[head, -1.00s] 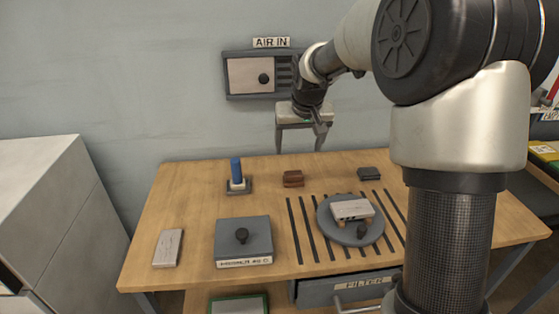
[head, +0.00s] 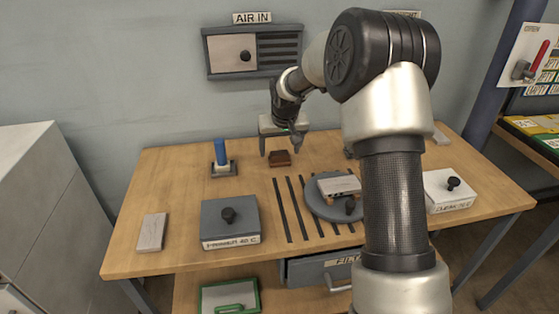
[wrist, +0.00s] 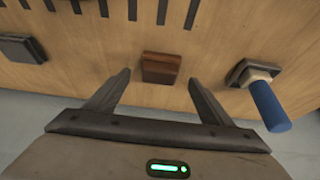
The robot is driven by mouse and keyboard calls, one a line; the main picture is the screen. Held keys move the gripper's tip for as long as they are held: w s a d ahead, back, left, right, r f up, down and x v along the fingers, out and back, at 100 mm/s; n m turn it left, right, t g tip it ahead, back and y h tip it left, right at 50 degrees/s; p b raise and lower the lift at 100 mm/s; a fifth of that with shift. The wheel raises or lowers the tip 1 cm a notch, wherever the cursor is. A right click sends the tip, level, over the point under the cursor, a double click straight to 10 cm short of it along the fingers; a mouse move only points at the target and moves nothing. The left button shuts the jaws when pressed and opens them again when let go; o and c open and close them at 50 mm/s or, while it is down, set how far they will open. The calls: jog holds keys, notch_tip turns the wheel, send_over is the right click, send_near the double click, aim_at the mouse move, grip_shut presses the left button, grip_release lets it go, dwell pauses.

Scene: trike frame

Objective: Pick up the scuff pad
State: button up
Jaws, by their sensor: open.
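The scuff pad appears to be the small reddish-brown block (head: 280,158) on the back part of the wooden table. It also shows in the wrist view (wrist: 162,68), between and slightly beyond the fingertips. My gripper (head: 280,148) is open and empty, with its fingers pointing down above the pad. In the wrist view my gripper (wrist: 159,77) has one finger on each side of the pad, apart from it. The exact height above the pad is hard to tell.
A blue-handled tool (head: 220,153) stands in a dark holder left of the pad. A grey turntable (head: 318,205) bearing a pale block lies in front on the right, beside dark slots. A grey knobbed box (head: 230,220) stands front left. The wall panel (head: 225,68) is behind.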

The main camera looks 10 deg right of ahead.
aim_at(279, 153)
jog(key=x, duration=0.3)
jog(key=shift+w+f, duration=0.2)
jog(key=shift+f, duration=0.05)
jog(key=c, duration=1.2)
jog(key=shift+o, duration=0.2)
jog(key=shift+r, duration=0.1)
notch_tip(279, 153, up, 10)
jog(key=shift+f+p, duration=0.1)
jog(key=shift+p, duration=0.9)
